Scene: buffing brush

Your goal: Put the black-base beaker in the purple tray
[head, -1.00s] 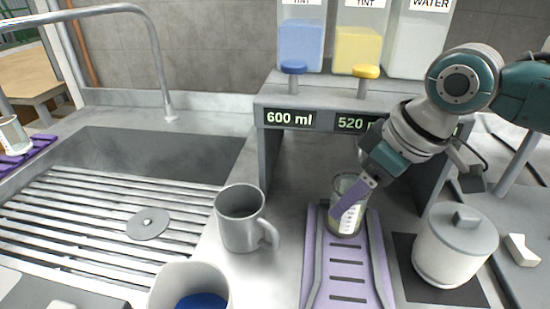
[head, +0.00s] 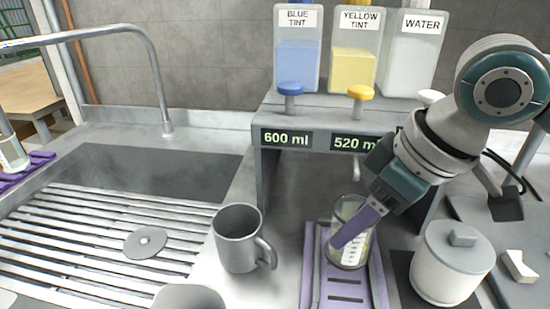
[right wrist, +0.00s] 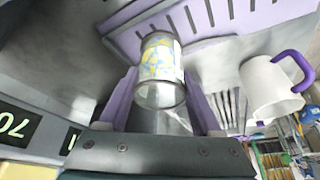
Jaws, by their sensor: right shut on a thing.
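A clear glass beaker (head: 354,248) with white markings and a yellowish tint is held by my right gripper (head: 357,226), whose purple fingers are shut on it. It is upright over the slotted purple tray (head: 308,280) in front of the dispenser; I cannot tell whether its base touches. In the right wrist view the beaker (right wrist: 160,72) sits between the fingers (right wrist: 163,95), with the purple slotted surface (right wrist: 225,18) behind it. Its base colour is unclear. Another beaker (head: 12,155) stands on a purple slatted rack (head: 38,160) at the far left. My left gripper is not seen.
A grey mug (head: 238,240) stands left of the tray, with a cup (head: 188,298) cut off at the bottom. A lidded white pot (head: 452,268) stands close on the right. The dispenser (head: 270,104) rises behind. The sink grate (head: 80,235) fills the left.

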